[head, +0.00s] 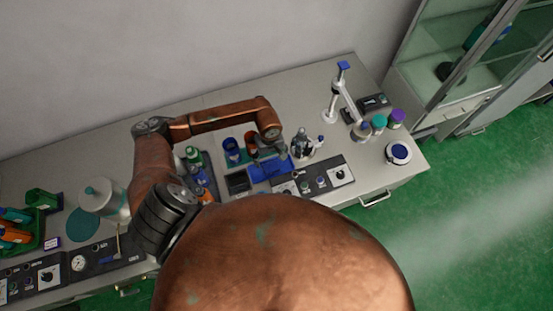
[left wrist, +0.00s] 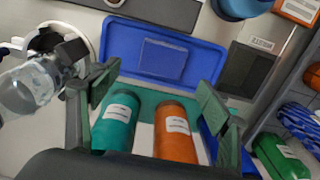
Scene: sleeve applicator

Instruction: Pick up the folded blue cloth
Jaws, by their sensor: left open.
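A blue tray (left wrist: 120,35) lies flat on the bench in the left wrist view, and it also shows in the head view (head: 268,169). A flat blue rectangle (left wrist: 163,57), which looks like the folded blue cloth, lies inside the tray. My left gripper (left wrist: 157,82) is open and empty, its two fingers spread above the tray's near side. In the head view my left gripper (head: 272,150) hangs over the tray's far edge and partly hides it. A gap shows between the fingers and the cloth. My right gripper is not in view.
A teal bottle (left wrist: 116,122) and an orange bottle (left wrist: 176,130) appear below the tray, between the fingers. A clear vessel (left wrist: 28,88) stands close on the left. A dark square holder (left wrist: 247,68) is right of the tray. A control panel (head: 322,180) lies along the bench front.

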